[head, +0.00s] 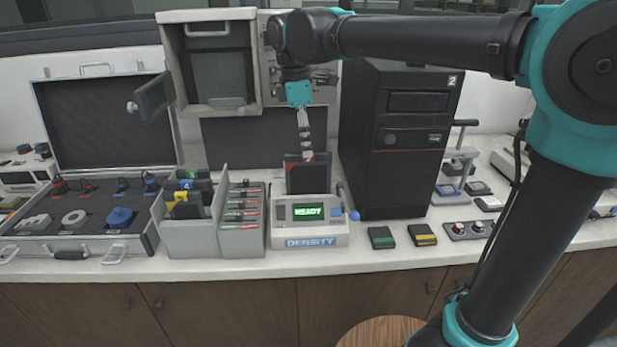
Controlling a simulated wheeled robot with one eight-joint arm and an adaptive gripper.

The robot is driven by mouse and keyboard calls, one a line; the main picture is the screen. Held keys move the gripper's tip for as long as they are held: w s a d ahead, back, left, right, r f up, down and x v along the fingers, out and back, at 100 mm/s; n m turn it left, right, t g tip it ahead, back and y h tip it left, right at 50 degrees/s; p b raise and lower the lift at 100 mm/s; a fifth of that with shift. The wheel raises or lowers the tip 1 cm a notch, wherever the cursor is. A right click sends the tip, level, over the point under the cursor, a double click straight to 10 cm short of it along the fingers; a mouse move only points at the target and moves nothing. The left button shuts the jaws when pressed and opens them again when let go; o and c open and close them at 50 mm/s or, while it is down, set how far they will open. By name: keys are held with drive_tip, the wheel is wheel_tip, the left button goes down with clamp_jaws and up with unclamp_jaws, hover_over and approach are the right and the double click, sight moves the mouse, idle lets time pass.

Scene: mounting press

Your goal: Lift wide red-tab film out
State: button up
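The wide film (308,178) is a dark, upright panel standing in the top of the density reader (310,240). A small patch of red shows at its upper edge, by my fingertips. The reader has a green lit screen reading READY and a blue DENSITY label. My gripper (306,154) points straight down, with its fingertips at the film's top edge. The fingers look narrow and nearly edge-on from here, so the gap between them is hidden. I cannot tell whether they grip the tab. The film's lower edge is hidden in the reader.
A grey divided holder (190,238) with tabbed films stands left of the reader. A tall black tower (405,140) stands close on the right. An open cabinet (212,65) hangs behind. Two small dark blocks (382,238) (422,235) lie right of the reader.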

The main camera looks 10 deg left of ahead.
sight(308, 161)
drive_tip(key=shift+w+d+f, duration=0.15)
drive_tip(key=shift+f, duration=1)
drive_tip(key=shift+w+d+f, duration=0.1)
drive_tip(key=shift+d+f, duration=0.05)
drive_tip(key=shift+f, duration=1)
drive_tip(key=shift+f, duration=0.25)
clamp_jaws()
